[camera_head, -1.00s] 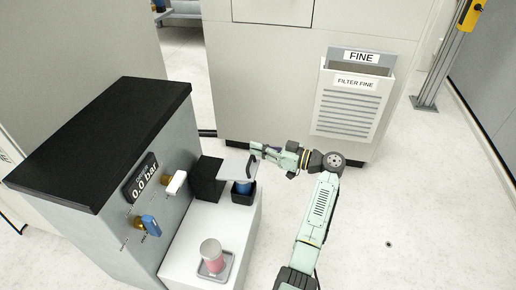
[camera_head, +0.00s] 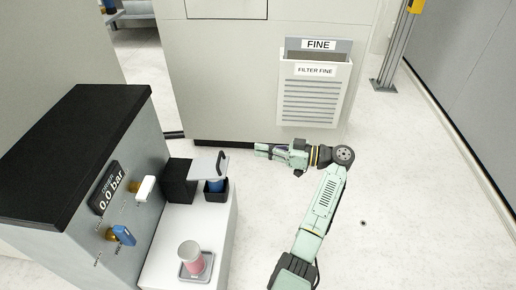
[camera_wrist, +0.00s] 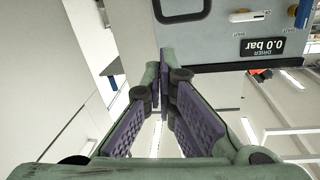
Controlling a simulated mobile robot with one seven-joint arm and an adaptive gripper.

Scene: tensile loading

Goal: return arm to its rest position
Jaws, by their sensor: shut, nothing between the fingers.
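My gripper (camera_head: 259,149) is at the end of my green arm, which is stretched out in front of the large pale cabinet. In the head view its tip points left, towards the machine, and is apart from the grey plate with the black handle (camera_head: 221,163). The wrist view shows the fingers (camera_wrist: 164,88) brought together with purple pads and no object held between them. The machine panel (camera_wrist: 235,25) appears upside down beyond the fingertips in that view.
The machine with a black top (camera_head: 75,150) stands at left and reads 0.0 bar. Its white ledge (camera_head: 165,255) bears a red-and-white cylinder (camera_head: 190,256) on a grey tray. A bin labelled FINE (camera_head: 312,95) is on the cabinet.

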